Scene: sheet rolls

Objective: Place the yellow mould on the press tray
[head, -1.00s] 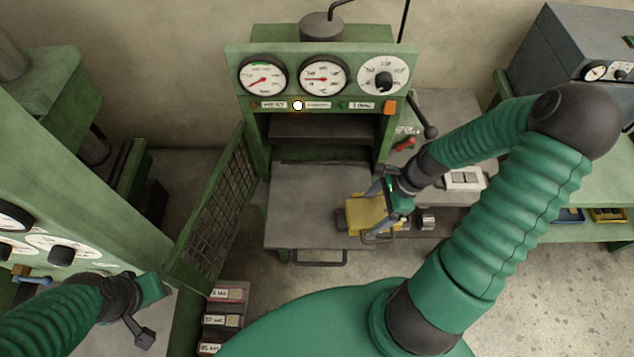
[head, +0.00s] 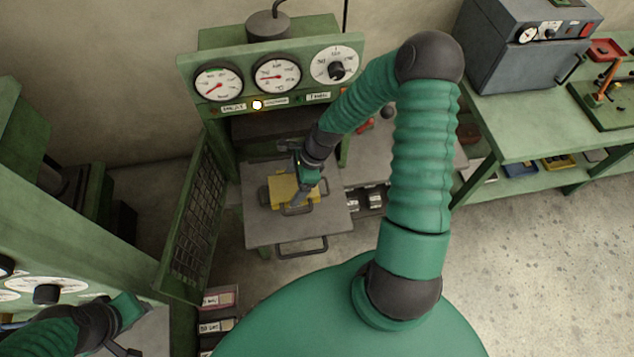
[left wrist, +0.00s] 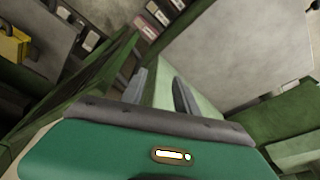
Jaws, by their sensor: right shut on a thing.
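The yellow mould (head: 284,192) with its dark handle is over the middle of the grey press tray (head: 265,228), in front of the press opening. I cannot tell whether it touches the tray. My right gripper (head: 299,194) is shut on the mould from above and hides part of it. The mould also shows at the left edge of the left wrist view (left wrist: 12,46). My left gripper (head: 132,318) is at the lower left of the head view, far from the mould. Its fingers stand apart with nothing between them in the left wrist view (left wrist: 160,92).
The press (head: 270,55) with its dials stands behind the tray, and its open mesh guard (head: 195,215) is on the left. A green workbench (head: 535,130) with a grey oven (head: 520,50) is at the right. Labelled boxes (head: 218,300) sit low below the guard.

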